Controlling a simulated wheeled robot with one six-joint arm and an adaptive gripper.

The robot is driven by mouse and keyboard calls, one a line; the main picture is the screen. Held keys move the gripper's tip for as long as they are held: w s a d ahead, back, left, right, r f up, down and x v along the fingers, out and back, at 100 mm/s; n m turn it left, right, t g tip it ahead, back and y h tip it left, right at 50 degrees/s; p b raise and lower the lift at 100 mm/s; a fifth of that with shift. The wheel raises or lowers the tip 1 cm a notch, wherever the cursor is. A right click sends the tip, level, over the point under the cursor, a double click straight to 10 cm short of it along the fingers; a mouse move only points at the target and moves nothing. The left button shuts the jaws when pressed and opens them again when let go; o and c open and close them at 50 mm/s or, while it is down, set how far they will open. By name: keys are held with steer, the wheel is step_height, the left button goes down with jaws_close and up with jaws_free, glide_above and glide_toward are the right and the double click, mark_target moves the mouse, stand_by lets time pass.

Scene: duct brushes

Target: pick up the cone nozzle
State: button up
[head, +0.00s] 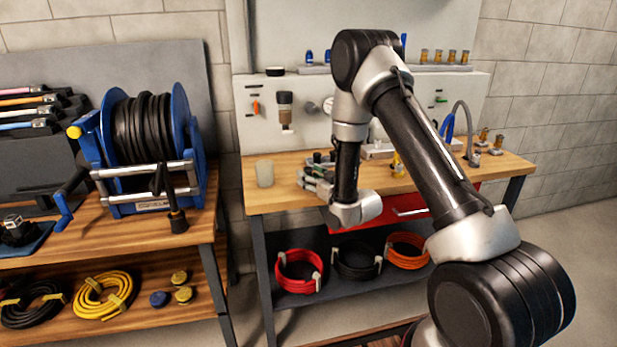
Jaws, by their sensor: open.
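My gripper (308,178) is low over the wooden workbench (275,197) in the head view, its fingers pointing left. It is open, and I see nothing held between its fingers. I cannot clearly pick out the cone nozzle. A small yellow piece (397,165) stands on the bench to the right of my gripper, partly behind my arm. Small dark pieces sit close behind the gripper, too small to identify. My arm hides part of the bench top.
A pale cup (265,173) stands left of my gripper. A bent tap-like hose (466,125) and brass fittings (484,135) are at the right. A blue hose reel (145,140) stands on the left bench. Coiled hoses (299,270) lie on the lower shelf.

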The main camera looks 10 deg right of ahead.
mark_target(311, 170)
jaws_close()
step_height(311, 170, up, 10)
steer(key=shift+r, duration=0.1)
stand_by(0.7)
